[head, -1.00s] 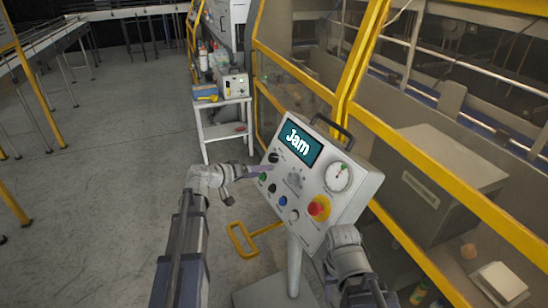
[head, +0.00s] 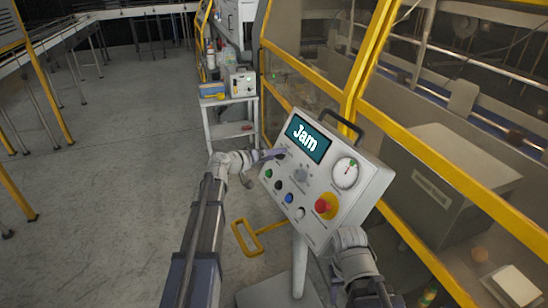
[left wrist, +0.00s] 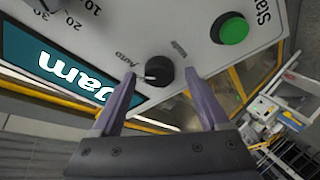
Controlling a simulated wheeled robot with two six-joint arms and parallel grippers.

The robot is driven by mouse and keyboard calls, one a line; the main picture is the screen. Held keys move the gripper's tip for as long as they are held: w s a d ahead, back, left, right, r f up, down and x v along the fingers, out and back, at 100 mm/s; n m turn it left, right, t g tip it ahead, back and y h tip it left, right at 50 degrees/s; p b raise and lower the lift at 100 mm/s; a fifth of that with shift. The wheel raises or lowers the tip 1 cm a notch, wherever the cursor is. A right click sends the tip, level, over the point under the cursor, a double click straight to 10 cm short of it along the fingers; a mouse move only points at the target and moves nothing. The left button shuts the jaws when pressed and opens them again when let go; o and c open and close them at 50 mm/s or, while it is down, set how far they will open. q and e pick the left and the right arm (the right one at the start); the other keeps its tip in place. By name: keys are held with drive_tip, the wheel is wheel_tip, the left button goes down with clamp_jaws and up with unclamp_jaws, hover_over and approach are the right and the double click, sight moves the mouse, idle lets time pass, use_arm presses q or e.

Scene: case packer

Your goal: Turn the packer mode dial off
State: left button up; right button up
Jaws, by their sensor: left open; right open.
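The packer mode dial is a black round knob (left wrist: 158,72) on the grey control panel (head: 318,218). Its white mark points left in the left wrist view, roughly toward the word "Auto"; a second label to its right is too blurred to read. My left gripper (head: 279,154) is at the panel's upper left, just under the screen. In the left wrist view its purple fingers (left wrist: 165,88) are open, one on each side of the knob; contact cannot be made out. The gripper covers the knob in the head view. My right arm is at the panel's lower right; its fingers are hidden.
The screen (head: 307,138) reads "Jam". A green button (left wrist: 233,29) is near the knob. A grey dial (head: 301,175), a gauge (head: 346,172) and a red emergency button (head: 323,206) share the panel.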

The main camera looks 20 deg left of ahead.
use_arm(q)
drive_tip(key=shift+c, duration=0.3)
clamp_jaws()
idle(0.5)
